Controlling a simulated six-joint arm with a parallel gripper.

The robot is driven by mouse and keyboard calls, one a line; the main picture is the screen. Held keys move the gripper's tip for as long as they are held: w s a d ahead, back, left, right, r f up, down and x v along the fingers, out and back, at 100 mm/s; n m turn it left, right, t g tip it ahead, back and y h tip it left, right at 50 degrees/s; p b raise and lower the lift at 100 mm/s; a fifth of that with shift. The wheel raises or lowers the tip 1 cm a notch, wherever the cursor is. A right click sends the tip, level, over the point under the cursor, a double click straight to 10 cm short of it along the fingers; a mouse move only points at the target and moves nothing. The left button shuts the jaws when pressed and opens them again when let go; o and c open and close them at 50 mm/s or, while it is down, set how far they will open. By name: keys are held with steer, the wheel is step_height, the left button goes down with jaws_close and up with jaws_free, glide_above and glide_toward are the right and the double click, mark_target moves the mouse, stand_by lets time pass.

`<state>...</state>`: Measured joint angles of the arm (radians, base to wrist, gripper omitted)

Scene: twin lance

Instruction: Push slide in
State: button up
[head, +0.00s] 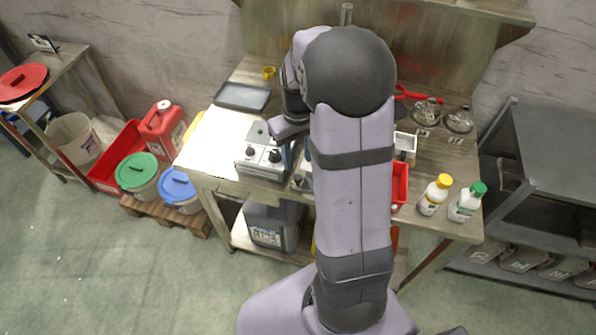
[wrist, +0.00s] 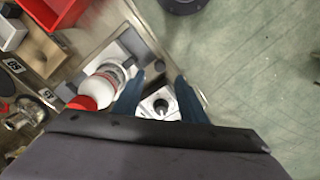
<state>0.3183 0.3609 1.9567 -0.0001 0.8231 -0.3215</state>
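My gripper (wrist: 157,92) shows in the wrist view with its two blue fingers apart. A pale square block with a dark round knob (wrist: 161,104), possibly the slide, shows between and below the fingers. I cannot tell whether the fingers touch it. It lies by a grey fixture (wrist: 118,52) at the table's edge. A white bottle with a red cap (wrist: 88,100) lies or stands beside the left finger. In the head view my arm hides much of this area, and the fingertips cannot be made out clearly.
A two-knob hotplate-like device (head: 262,158) and a dark tray (head: 243,97) are on the table's left. A red bin (head: 400,186), a yellow-capped bottle (head: 435,195), a green-capped bottle (head: 467,203) and glassware (head: 427,112) are on its right. Open floor (wrist: 260,60) lies beyond the edge.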

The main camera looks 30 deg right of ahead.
mark_target(298, 177)
steer(key=shift+f+p, duration=1.05)
steer(key=shift+f, duration=2.55)
steer(key=shift+c, duration=0.3)
jaws_close()
